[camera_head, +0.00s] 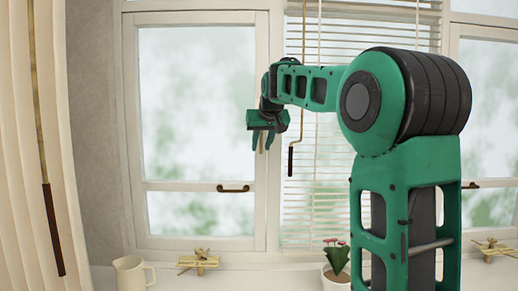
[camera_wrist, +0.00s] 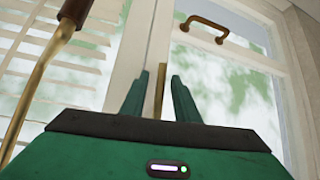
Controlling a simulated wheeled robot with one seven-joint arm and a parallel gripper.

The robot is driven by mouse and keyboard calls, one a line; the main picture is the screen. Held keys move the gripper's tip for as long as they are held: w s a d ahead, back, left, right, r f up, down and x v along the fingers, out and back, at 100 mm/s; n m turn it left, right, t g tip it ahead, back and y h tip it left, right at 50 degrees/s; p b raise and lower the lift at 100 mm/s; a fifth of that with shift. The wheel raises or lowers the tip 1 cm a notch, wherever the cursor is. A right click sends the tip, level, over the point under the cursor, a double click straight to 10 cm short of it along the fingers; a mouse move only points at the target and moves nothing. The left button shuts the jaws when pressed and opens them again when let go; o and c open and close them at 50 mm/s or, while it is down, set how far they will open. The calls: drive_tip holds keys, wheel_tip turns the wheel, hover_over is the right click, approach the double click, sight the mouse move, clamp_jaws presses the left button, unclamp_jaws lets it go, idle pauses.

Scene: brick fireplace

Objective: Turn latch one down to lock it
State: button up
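A narrow brass latch (camera_wrist: 158,90) shows on the white window frame in the wrist view, between my two fingers. A small part of it shows below my gripper in the head view (camera_head: 262,146). My gripper (camera_head: 263,142) is at the frame post between the left window and the blinds, fingers pointing down. In the wrist view my gripper (camera_wrist: 158,92) is open, with a finger on each side of the latch and visible gaps between. I cannot tell whether either finger touches it. The latch's base is hidden by my gripper.
A brown window handle (camera_head: 233,188) is on the left sash. A blind wand (camera_head: 291,158) hangs just right of my gripper and looms close in the wrist view (camera_wrist: 45,60). A cream mug (camera_head: 131,272), a wooden ornament (camera_head: 198,262) and a potted plant (camera_head: 336,265) stand on the sill.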

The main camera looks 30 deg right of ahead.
drive_tip(key=v, duration=1)
drive_tip(key=shift+r, duration=0.1)
drive_tip(key=s+a+f+n+g+y, duration=0.1)
drive_tip(key=s+a+f, duration=0.55)
drive_tip(key=f, duration=0.65)
drive_tip(key=s+a+f+n+g+y, duration=0.15)
drive_tip(key=s+a+f, duration=0.35)
drive_tip(key=s+f, duration=0.5)
drive_tip(key=s+a+f+n+g+y, duration=0.15)
drive_tip(key=s+a+f, duration=0.4)
drive_tip(key=f, duration=0.95)
drive_tip(key=s+d+m+g, duration=0.2)
drive_tip(key=s+d, duration=0.3)
drive_tip(key=s, duration=0.3)
drive_tip(key=s+d+f+m+g, duration=0.1)
drive_tip(key=s+d+m, duration=0.3)
drive_tip(key=s, duration=0.4)
drive_tip(key=shift+d+f+g, duration=0.25)
drive_tip(key=shift+d+g, duration=0.55)
drive_tip(key=shift+d, duration=0.05)
drive_tip(key=shift+w, duration=0.1)
